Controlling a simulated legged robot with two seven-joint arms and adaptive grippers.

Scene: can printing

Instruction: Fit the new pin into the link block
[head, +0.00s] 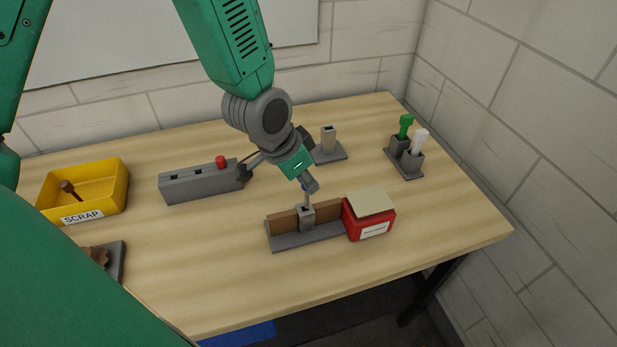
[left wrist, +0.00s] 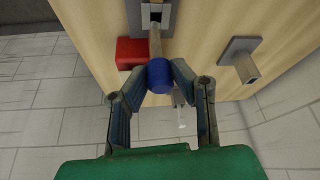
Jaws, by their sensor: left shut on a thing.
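My left gripper (head: 311,187) is shut on the new pin (left wrist: 159,72), between its two fingers in the left wrist view. The pin has a blue head and a plain light shank that points away from the gripper. The grey link block (head: 306,220) stands between two brown bars on a grey base. In the head view the shank reaches down to the block's top. I cannot tell whether the tip is inside the hole. My right gripper is not in view.
A red box (head: 368,219) with a tan top stands against the fixture's right end. Behind are a grey post (head: 329,138), a grey unit with a red button (head: 220,161), and a stand with green and white pins (head: 406,162). A yellow scrap bin (head: 119,190) is left.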

